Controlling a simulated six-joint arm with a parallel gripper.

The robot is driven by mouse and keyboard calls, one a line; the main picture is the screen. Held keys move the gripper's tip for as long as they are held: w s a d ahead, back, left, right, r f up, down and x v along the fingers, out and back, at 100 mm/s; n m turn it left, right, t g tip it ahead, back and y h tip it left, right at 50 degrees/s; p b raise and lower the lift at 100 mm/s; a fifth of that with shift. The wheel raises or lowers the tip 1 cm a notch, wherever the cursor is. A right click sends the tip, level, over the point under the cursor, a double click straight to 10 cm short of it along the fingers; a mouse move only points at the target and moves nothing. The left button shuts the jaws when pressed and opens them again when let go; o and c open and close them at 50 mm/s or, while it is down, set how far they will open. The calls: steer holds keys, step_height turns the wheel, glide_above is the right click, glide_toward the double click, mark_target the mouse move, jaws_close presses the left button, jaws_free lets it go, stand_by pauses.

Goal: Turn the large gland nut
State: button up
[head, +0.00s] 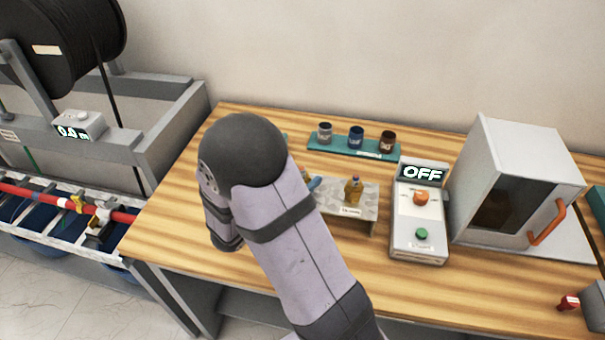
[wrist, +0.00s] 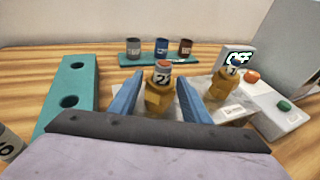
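Two brass gland assemblies with hexagonal nuts stand on a pale stand (head: 365,205). In the wrist view, the one with the label 2 (wrist: 158,97) is between the two blue fingers of my gripper (wrist: 160,80). It looks the larger, though it is also nearer. The fingers are apart, one on each side of its nut; I cannot tell whether they touch it. The other brass gland (wrist: 231,82) stands to the right, outside the fingers. It also shows in the head view (head: 353,190). There my arm hides most of the gripper and the first gland.
A control box (head: 420,215) reading OFF, with an orange knob and green button, stands right of the stand. A grey cabinet (head: 515,185) is farther right. A teal rack (head: 355,149) with three small cups lies behind. A teal block with holes (wrist: 70,95) is left.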

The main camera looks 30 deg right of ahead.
steer(key=c, duration=0.6)
steer(key=shift+n+t, duration=0.3)
steer(key=shift+n+t+y+b, duration=0.7)
steer(key=shift+n+t, duration=0.1)
steer(key=shift+t, duration=0.1)
steer(key=shift+d+r+n+t+p, duration=0.15)
steer(key=shift+n+t+p, duration=0.15)
steer(key=shift+p, duration=0.4)
steer(key=shift+t+y+p, duration=0.3)
steer(key=shift+y+p, duration=0.1)
steer(key=shift+p, duration=0.15)
steer(key=shift+w+r+n+t+p, duration=0.15)
steer(key=shift+r+n+t+p, duration=0.25)
steer(key=shift+p, duration=1.1)
